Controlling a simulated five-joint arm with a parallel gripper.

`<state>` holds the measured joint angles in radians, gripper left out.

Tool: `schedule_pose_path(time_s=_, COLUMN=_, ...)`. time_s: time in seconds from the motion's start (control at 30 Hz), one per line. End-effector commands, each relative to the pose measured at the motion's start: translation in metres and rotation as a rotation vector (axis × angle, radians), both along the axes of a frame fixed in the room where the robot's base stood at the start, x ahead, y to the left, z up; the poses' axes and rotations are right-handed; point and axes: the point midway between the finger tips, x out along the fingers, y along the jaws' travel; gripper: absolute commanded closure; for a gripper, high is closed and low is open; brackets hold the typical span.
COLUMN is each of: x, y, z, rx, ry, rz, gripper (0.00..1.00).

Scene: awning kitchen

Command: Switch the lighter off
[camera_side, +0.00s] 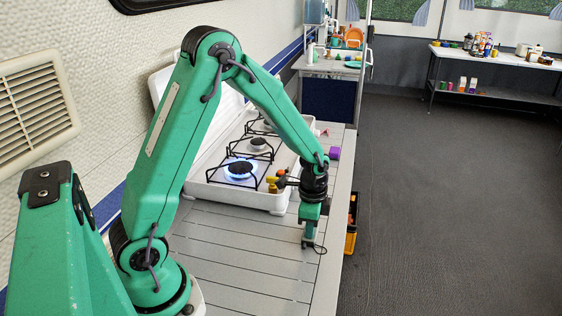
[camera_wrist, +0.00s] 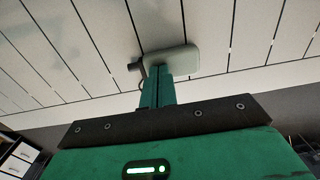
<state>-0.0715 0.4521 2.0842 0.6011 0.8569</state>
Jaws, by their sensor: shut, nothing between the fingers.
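A stove burner (camera_side: 240,169) burns with a blue flame at the near end of the white hob (camera_side: 235,197) in the side view. Yellow-orange knob-like parts (camera_side: 272,184) show at the hob's front, beside my wrist; which one serves the lit burner I cannot tell. My gripper (camera_side: 308,242) points down, low over the slatted table near its right edge, apart from the hob. In the wrist view my gripper (camera_wrist: 160,82) is shut and empty, its fingers together in front of a pale grey rounded piece (camera_wrist: 182,58) with a dark nub. What that piece is I cannot tell.
A purple object (camera_side: 334,153) lies at the hob's far right corner. An orange-yellow crate (camera_side: 351,230) stands beyond the table's right edge. Black pan supports (camera_side: 258,142) rise above the burners.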

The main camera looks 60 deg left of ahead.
Motion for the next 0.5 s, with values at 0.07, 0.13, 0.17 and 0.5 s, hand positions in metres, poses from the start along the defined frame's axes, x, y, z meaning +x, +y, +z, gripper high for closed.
schedule_pose_path(time_s=0.07, x=-0.0024, y=0.0, z=-0.01, rx=-0.001, ry=0.006, rz=0.0, gripper=1.0)
schedule_pose_path(time_s=0.13, x=-0.0026, y=0.0, z=-0.0101, rx=-0.001, ry=0.006, rz=0.0, gripper=1.0)
schedule_pose_path(time_s=0.17, x=-0.0028, y=0.0001, z=-0.0102, rx=-0.001, ry=0.006, rz=0.0, gripper=1.0)
schedule_pose_path(time_s=0.5, x=-0.0037, y=0.0001, z=-0.0074, rx=-0.001, ry=0.008, rz=0.0, gripper=1.0)
